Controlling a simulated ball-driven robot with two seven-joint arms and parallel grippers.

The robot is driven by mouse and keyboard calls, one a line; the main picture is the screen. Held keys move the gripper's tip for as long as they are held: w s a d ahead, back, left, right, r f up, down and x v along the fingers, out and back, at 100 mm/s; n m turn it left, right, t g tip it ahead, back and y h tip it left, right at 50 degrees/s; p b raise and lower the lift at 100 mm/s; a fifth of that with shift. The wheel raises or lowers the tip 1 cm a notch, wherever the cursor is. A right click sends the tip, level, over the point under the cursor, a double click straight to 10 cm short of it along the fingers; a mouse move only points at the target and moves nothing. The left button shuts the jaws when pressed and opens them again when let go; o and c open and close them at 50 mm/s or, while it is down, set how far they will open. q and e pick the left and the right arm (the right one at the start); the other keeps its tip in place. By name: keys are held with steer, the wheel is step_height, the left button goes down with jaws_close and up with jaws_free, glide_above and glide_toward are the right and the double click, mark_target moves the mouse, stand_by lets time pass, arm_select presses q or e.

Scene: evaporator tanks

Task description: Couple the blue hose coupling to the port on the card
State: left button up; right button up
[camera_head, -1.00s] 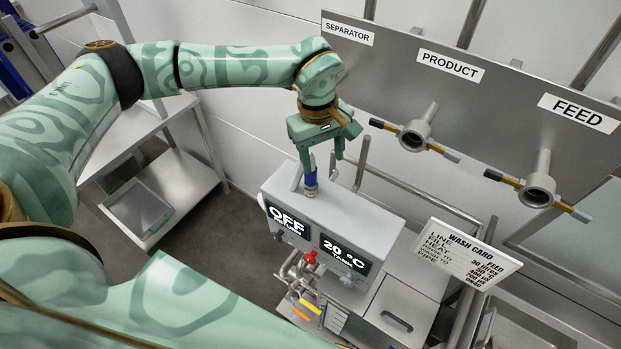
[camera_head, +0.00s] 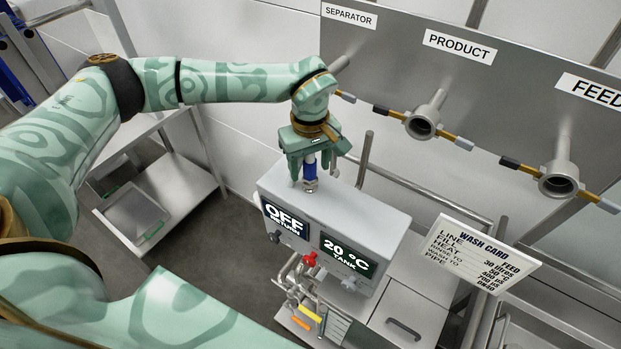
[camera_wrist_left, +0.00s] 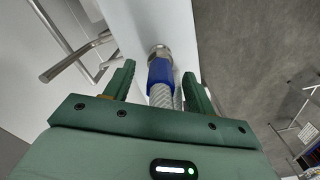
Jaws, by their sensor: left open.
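The blue hose coupling (camera_head: 309,166) stands upright, metal end down, on top of the grey control box (camera_head: 340,208). My left gripper (camera_head: 309,172) is open, with its fingers on either side of the coupling. In the left wrist view the blue coupling (camera_wrist_left: 160,71) and its braided hose lie between the open fingers (camera_wrist_left: 158,80), with gaps visible. The wash card (camera_head: 482,254) reads FEED. The FEED port (camera_head: 558,180) is at the right of the panel, under the FEED label (camera_head: 597,92), which the picture edge cuts. My right gripper is not in view.
The PRODUCT port (camera_head: 422,123) sits left of FEED on the steel panel (camera_head: 390,75). The SEPARATOR port is mostly hidden behind my left wrist. A vertical metal post (camera_head: 364,160) stands close right of my gripper. Red-handled valve pipework (camera_head: 309,259) is in front of the box.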

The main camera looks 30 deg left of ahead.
arm_select(q)
jaws_close()
steer(key=shift+r, duration=0.15)
steer(key=shift+r+p, duration=2.05)
steer(key=shift+r, duration=0.1)
steer(key=shift+f, duration=0.1)
